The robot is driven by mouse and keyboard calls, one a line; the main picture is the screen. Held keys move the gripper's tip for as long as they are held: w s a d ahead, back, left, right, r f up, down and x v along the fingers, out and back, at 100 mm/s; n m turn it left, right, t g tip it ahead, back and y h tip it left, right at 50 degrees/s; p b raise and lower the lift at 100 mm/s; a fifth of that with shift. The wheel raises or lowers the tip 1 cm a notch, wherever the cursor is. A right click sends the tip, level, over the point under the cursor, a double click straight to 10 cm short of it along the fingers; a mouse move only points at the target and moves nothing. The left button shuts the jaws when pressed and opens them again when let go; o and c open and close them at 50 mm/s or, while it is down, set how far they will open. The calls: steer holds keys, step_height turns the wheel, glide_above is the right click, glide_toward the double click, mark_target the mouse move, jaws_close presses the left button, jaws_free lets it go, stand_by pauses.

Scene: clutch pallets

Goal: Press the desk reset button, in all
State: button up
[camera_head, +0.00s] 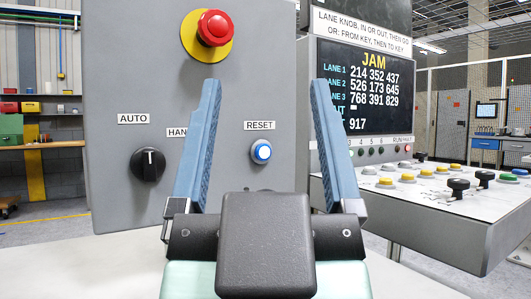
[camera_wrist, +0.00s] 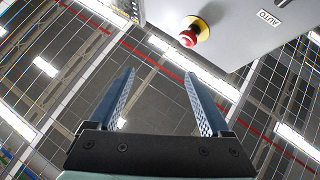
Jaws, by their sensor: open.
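A blue push button (camera_head: 261,151) with a pale ring sits under a RESET label on the upright grey panel (camera_head: 110,70). In the head view it shows between the fingers of my gripper (camera_head: 265,84). A second blue button (camera_head: 519,171) is at the far right of the sloped desk console (camera_head: 420,215); I cannot read any label by it. My gripper is open and empty, its fingers upright and wide apart in front of the panel. In the wrist view my gripper (camera_wrist: 159,73) points up toward the ceiling, with no blue button in sight.
The grey panel also carries a red mushroom button (camera_head: 214,28) on a yellow plate and a black AUTO/HAND knob (camera_head: 148,164). The console has several yellow, white and green buttons and black knobs (camera_head: 458,187). Behind it a screen (camera_head: 366,88) reads JAM with lane numbers.

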jaws_close()
stand_by(1.5)
